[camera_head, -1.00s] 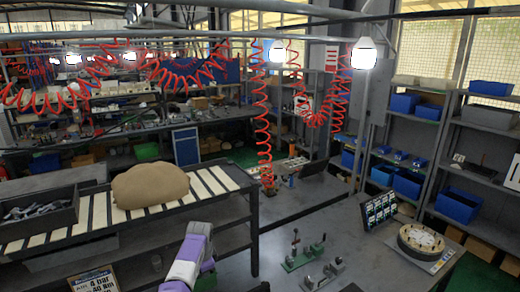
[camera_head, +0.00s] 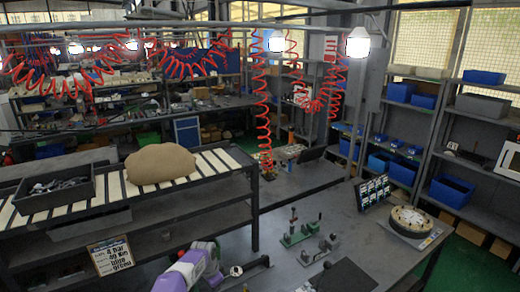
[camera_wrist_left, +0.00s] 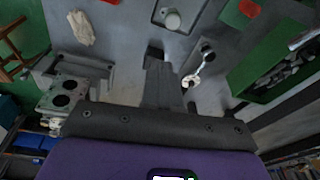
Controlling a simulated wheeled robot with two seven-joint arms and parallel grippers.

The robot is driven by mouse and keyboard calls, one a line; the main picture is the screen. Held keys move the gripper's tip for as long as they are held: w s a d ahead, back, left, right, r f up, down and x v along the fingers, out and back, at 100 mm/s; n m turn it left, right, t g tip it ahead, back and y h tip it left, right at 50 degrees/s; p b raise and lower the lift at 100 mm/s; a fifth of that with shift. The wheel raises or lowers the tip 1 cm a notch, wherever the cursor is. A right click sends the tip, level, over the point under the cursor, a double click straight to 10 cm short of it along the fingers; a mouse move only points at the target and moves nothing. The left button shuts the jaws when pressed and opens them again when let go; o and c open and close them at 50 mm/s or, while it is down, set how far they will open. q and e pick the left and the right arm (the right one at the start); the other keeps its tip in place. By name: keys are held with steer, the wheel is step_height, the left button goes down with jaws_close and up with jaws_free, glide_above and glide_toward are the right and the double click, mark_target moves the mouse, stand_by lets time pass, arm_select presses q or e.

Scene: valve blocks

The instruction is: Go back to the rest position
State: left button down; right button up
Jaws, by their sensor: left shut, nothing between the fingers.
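My left arm's purple link comes in at the bottom of the head view, in front of the grey workbench (camera_head: 402,262). In the left wrist view my left gripper (camera_wrist_left: 156,52) shows as dark fingers, closed together with nothing between them. Below it in that view are grey surfaces and parts, and no object is seen in its grip. My right gripper is not in view.
Green and grey clamp-like fixtures (camera_head: 300,233) stand on the workbench, with a round dial-like unit (camera_head: 408,221) and a panel (camera_head: 374,191) farther right. At left, a rack holds a brown sack (camera_head: 160,164) and a dark bin (camera_head: 52,204). A sign (camera_head: 110,256) stands below.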

arm_select(q)
steer(key=s+d+f+n+h, duration=0.2)
steer(key=s+d+f+n, duration=0.1)
steer(key=s+f, duration=0.5)
steer(key=s+d+f+n+g+h, duration=0.1)
steer(key=s+d+f+n, duration=0.15)
steer(key=s, duration=0.55)
steer(key=s+d+f+n, duration=0.1)
steer(key=s+f+n, duration=0.25)
steer(key=s, duration=0.55)
steer(key=s+r+n, duration=0.2)
steer(key=s+n, duration=0.2)
steer(key=s, duration=1.1)
step_height(320, 180, down, 19)
steer(key=b, duration=1.8)
steer(key=shift+w+m+b, duration=0.3)
steer(key=shift+w+b, duration=0.05)
steer(key=shift+w, duration=0.1)
steer(key=shift+d, duration=0.1)
